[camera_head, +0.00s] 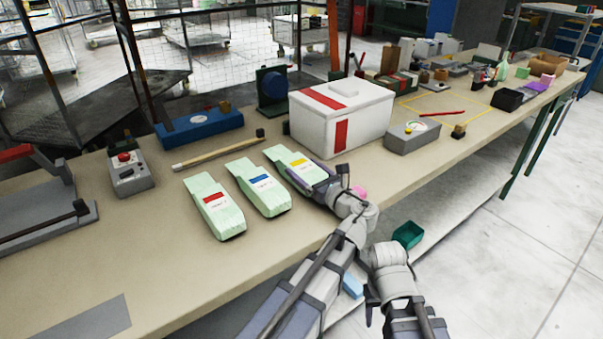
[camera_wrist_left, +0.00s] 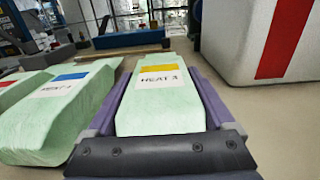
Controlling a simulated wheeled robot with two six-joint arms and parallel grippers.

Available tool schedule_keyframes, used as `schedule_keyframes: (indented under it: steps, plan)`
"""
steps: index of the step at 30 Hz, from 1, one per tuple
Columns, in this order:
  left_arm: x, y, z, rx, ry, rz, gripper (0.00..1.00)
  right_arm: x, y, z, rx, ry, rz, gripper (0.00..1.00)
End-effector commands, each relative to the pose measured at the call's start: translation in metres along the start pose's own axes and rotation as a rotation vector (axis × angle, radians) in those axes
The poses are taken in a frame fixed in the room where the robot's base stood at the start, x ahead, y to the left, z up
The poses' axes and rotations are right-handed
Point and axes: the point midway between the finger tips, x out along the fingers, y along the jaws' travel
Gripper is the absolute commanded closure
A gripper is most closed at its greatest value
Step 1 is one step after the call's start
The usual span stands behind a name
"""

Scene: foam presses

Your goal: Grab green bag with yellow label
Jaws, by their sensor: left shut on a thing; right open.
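The pale green bag with the yellow label (camera_head: 289,163) lies on the workbench, the rightmost of three similar bags. My left gripper (camera_head: 312,184) is shut on it. In the left wrist view, the bag (camera_wrist_left: 160,100) sits between the two purple fingers, with its yellow patch and "HEAT 3" text facing up. Part of its near end is hidden by the gripper in the head view. My right gripper (camera_head: 388,303) is low in front of the bench, open and away from the bags.
A green bag with a blue label (camera_head: 262,186) lies close on the left, and one with a red label (camera_head: 214,204) beyond it. A white box with red stripes (camera_head: 341,115) stands behind on the right.

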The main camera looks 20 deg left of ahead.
Motion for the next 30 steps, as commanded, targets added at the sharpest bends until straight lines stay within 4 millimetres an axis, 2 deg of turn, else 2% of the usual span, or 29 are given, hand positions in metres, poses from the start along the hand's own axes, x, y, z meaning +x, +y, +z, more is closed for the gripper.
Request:
schedule_keyframes:
  steps: [1, 3, 4, 11, 17, 23, 30]
  plan:
    - [0.000, 0.000, 0.000, 0.000, 0.000, 0.000, 0.60, 0.000, 0.000, 0.000, 0.000, 0.000, 0.000, 0.50]
    - [0.000, 0.000, 0.000, 0.000, 0.000, 0.000, 0.68, 0.000, 0.000, 0.000, 0.000, 0.000, 0.000, 0.50]
    - [0.000, 0.000, 0.000, 0.000, -0.001, 0.000, 0.68, 0.000, 0.000, 0.000, 0.000, 0.000, 0.000, 0.50]
    - [0.000, 0.000, 0.001, 0.000, -0.001, 0.000, 0.68, -0.001, 0.000, 0.000, 0.000, 0.000, 0.000, 0.50]
    - [0.000, 0.000, 0.011, 0.000, 0.000, 0.000, 0.68, -0.011, 0.001, 0.001, 0.000, 0.000, 0.000, 0.50]
    - [0.000, 0.000, 0.034, 0.000, 0.000, 0.000, 0.68, -0.034, 0.003, 0.002, 0.000, 0.000, 0.000, 0.50]
    - [0.000, 0.000, 0.073, 0.000, 0.000, 0.000, 0.68, -0.072, 0.007, 0.004, 0.000, 0.000, 0.000, 0.50]
